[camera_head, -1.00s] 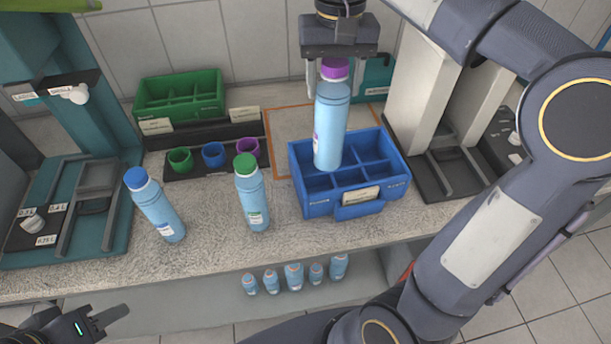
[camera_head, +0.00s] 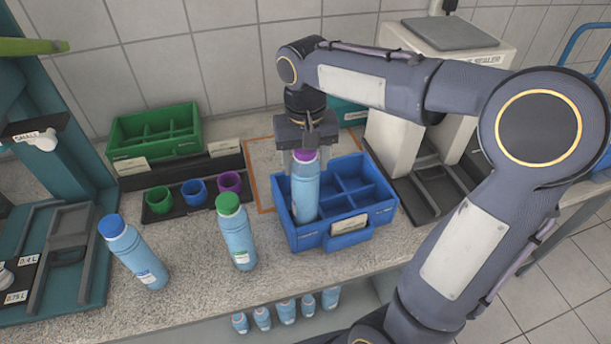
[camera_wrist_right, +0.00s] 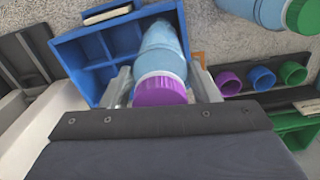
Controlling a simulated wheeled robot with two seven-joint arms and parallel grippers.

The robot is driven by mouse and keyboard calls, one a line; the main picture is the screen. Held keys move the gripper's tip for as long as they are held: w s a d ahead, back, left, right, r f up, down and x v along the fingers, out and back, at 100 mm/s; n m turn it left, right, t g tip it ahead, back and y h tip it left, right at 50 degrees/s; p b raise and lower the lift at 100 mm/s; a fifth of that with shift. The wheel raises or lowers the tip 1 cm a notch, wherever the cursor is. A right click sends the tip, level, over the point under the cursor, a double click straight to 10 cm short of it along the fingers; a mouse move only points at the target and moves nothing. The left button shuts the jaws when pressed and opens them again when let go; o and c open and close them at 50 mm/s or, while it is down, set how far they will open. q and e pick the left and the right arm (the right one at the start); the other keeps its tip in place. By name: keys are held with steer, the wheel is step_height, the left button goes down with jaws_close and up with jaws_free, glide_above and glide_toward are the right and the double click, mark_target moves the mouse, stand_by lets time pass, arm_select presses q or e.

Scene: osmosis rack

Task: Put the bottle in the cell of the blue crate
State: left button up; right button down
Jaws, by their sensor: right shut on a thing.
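The bottle with the purple cap (camera_head: 306,190) is light blue and stands roughly upright in the left front part of the blue crate (camera_head: 345,225). Its lower end is hidden by the crate's front wall. My right gripper (camera_head: 305,155) is shut on this bottle near its cap, from above. In the right wrist view the purple cap (camera_wrist_right: 160,90) sits between the two fingers, with the crate (camera_wrist_right: 75,55) around the bottle's lower part. I cannot tell whether the bottle touches the cell floor. My left gripper is not in view.
A green-capped bottle (camera_head: 236,232) and a blue-capped bottle (camera_head: 133,252) stand left of the crate. Behind them are green, blue and purple rings (camera_head: 194,191) and a green crate (camera_head: 154,140). A sealer machine (camera_head: 400,130) stands right. Several small bottles (camera_head: 286,311) sit below the counter.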

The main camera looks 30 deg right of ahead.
mark_target(305, 188)
steer(key=shift+f, duration=2.25)
steer(key=shift+f, duration=0.2)
steer(key=c, duration=0.5)
jaws_free()
